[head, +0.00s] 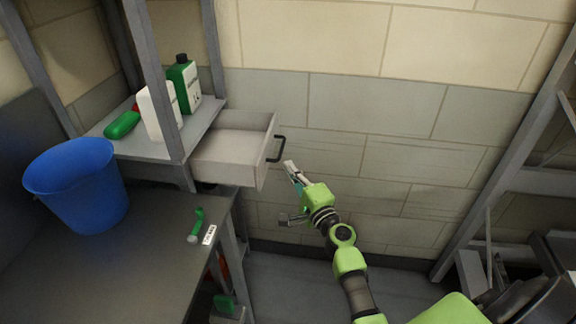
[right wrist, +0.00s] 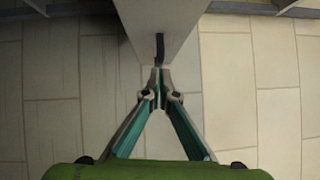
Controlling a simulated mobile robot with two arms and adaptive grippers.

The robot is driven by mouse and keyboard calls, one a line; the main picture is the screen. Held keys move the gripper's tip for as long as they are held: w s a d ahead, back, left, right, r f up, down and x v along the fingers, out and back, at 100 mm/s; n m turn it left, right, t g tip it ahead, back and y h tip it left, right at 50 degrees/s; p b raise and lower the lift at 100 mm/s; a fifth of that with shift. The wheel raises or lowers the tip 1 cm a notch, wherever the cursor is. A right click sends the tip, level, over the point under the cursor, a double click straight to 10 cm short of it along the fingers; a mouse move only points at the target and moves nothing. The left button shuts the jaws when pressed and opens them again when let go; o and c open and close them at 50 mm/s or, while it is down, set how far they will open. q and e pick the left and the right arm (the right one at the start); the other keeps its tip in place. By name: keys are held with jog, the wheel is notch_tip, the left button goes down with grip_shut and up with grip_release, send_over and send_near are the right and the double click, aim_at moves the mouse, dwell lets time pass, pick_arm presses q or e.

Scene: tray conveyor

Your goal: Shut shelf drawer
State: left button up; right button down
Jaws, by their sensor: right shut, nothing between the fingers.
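The shelf drawer (head: 230,158) is light-coloured and stands pulled out from the grey shelf unit, its open top showing an empty-looking inside. Its dark handle (head: 277,149) is on the front panel, facing right. My right gripper (head: 290,167) is shut and empty, just to the right of and slightly below the handle in the head view. In the right wrist view, the fingertips (right wrist: 160,76) meet right by the dark handle (right wrist: 160,47) on the drawer (right wrist: 150,20); I cannot tell if they touch it. My left gripper is not in view.
A blue bucket (head: 78,185) and a small green item (head: 197,222) are on the dark table (head: 150,260). A metal rack (head: 500,170) stands at right; the floor between is clear.

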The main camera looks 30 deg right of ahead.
aim_at(254, 166)
jog(key=shift+w+a, duration=0.3)
jog(key=w+a, duration=0.2)
jog(key=w+a+b, duration=0.1)
jog(key=w+a, duration=0.1)
jog(key=a, duration=0.1)
jog(key=w+a, duration=0.1)
jog(key=a, duration=0.1)
jog(key=shift+w+a+b, duration=0.3)
jog(key=shift+w+a, duration=0.1)
jog(key=shift+d, duration=0.1)
